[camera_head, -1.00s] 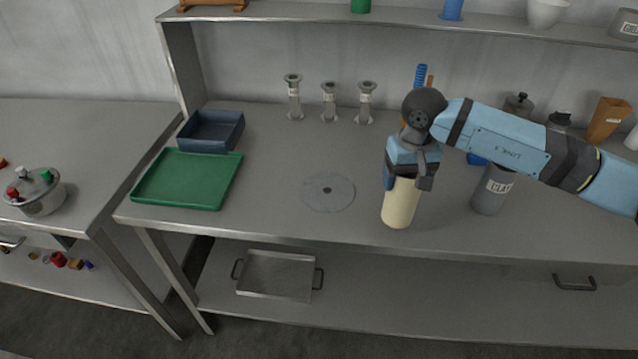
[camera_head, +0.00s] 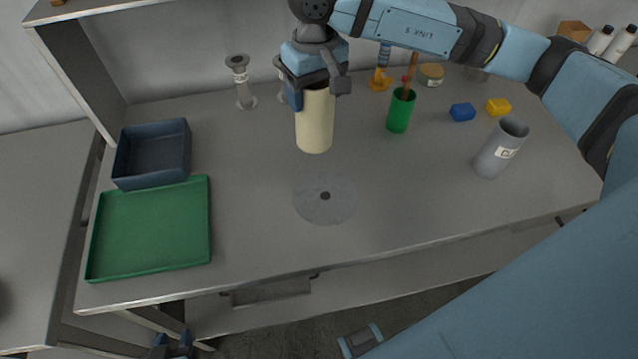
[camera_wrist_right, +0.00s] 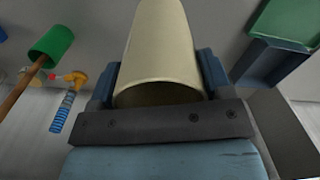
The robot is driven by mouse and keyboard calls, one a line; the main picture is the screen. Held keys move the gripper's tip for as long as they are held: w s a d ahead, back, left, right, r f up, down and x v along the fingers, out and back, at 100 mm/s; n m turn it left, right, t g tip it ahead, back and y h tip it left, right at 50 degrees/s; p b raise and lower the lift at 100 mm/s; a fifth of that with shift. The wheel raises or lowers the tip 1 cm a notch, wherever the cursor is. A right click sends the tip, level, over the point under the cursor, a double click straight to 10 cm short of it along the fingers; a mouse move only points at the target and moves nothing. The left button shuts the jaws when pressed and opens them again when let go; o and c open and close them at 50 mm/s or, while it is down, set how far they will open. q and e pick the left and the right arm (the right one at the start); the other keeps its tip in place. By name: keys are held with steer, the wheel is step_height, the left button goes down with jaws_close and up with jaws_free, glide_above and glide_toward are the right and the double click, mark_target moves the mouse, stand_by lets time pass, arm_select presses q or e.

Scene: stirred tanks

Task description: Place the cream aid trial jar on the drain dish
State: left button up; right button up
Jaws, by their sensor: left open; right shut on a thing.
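The cream jar (camera_head: 315,122) is a plain pale cylinder, upright, and my right gripper (camera_head: 314,82) is shut on its upper part. In the right wrist view the jar (camera_wrist_right: 160,50) sits between the two fingers, its rim facing the camera. The drain dish (camera_head: 345,200) is a flat grey disc with a dark central hole on the bench. The jar's base appears just behind the dish in the picture, apart from it; its exact height is unclear. My left gripper (camera_head: 172,343) is open and empty at the bottom edge, partly cut off.
A green tray (camera_head: 150,230) and a dark blue bin (camera_head: 152,157) stand left of the dish. A grey labelled cup (camera_head: 500,147), green cup (camera_head: 400,110), blue block (camera_head: 462,112) and yellow block (camera_head: 498,107) are to the right. Metal stands (camera_head: 240,82) are behind. Bench around the dish is clear.

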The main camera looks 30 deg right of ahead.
steer(key=s+r+p, duration=0.1)
steer(key=s+r, duration=0.4)
steer(key=r, duration=0.2)
step_height(320, 180, down, 20)
steer(key=p, duration=0.2)
steer(key=shift+s+a+f+n+p, duration=0.15)
steer(key=shift+s+f+n+p, duration=0.15)
steer(key=shift+n, duration=0.1)
steer(key=o, duration=1.2)
steer(key=shift+r, duration=0.15)
step_height(320, 180, up, 12)
steer(key=b, duration=0.2)
steer(key=shift+r, duration=0.15)
